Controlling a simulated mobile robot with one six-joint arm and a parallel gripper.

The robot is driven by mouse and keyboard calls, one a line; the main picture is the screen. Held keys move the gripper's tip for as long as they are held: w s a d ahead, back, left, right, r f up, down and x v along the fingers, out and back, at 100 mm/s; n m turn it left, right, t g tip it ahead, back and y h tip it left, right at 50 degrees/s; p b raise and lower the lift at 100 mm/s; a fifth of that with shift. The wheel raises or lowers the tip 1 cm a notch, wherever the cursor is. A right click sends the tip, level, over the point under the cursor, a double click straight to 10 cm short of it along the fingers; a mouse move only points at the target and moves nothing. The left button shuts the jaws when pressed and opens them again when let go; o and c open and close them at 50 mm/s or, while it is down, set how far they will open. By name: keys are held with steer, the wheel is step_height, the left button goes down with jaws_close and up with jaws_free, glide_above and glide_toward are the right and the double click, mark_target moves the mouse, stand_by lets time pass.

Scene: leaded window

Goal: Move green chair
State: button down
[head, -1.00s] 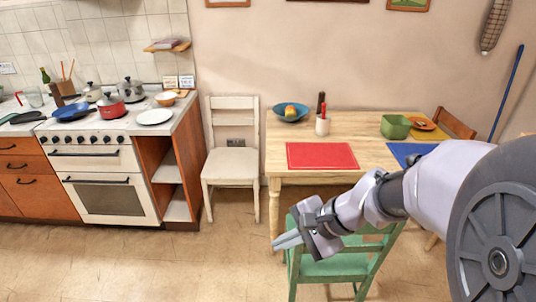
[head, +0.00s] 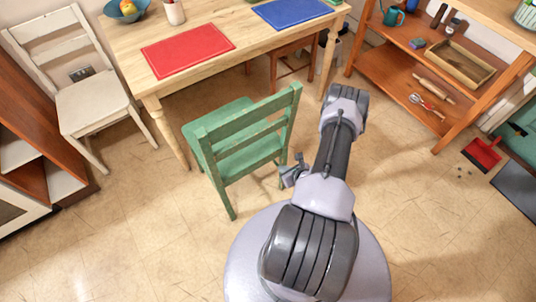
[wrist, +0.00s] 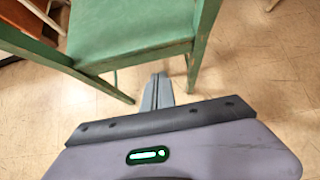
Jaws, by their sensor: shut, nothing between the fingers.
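The green chair (head: 240,145) stands upright on the floor at the front side of the wooden table, its seat toward the table and its slatted back toward me. My gripper (head: 287,172) is beside the right side of the chair's back, low down, partly hidden by my own arm. In the wrist view the chair's green seat (wrist: 130,32) fills the upper left, with its frame in front of my gripper (wrist: 158,80). The fingers are together with nothing between them. They point toward the space under the chair. I cannot tell whether they touch it.
The wooden table (head: 130,50) carries a red mat (head: 187,50) and a blue mat (head: 290,12). A white chair (head: 90,95) stands at left. An orange shelf unit (head: 400,75) stands at right, with a red dustpan (head: 482,153) nearby. The floor left of the green chair is clear.

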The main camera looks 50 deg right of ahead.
mark_target(266, 158)
steer(key=shift+w+r+b+x, duration=0.3)
steer(key=shift+b+x, duration=0.75)
steer(key=shift+x, duration=0.9)
steer(key=shift+w+r+b+x, duration=0.3)
steer(key=shift+b+x, duration=0.7)
steer(key=shift+x, duration=0.9)
steer(key=shift+w+r+b+x, duration=0.25)
steer(key=shift+b+x, duration=0.8)
steer(key=shift+x, duration=0.9)
steer(key=shift+d, duration=0.1)
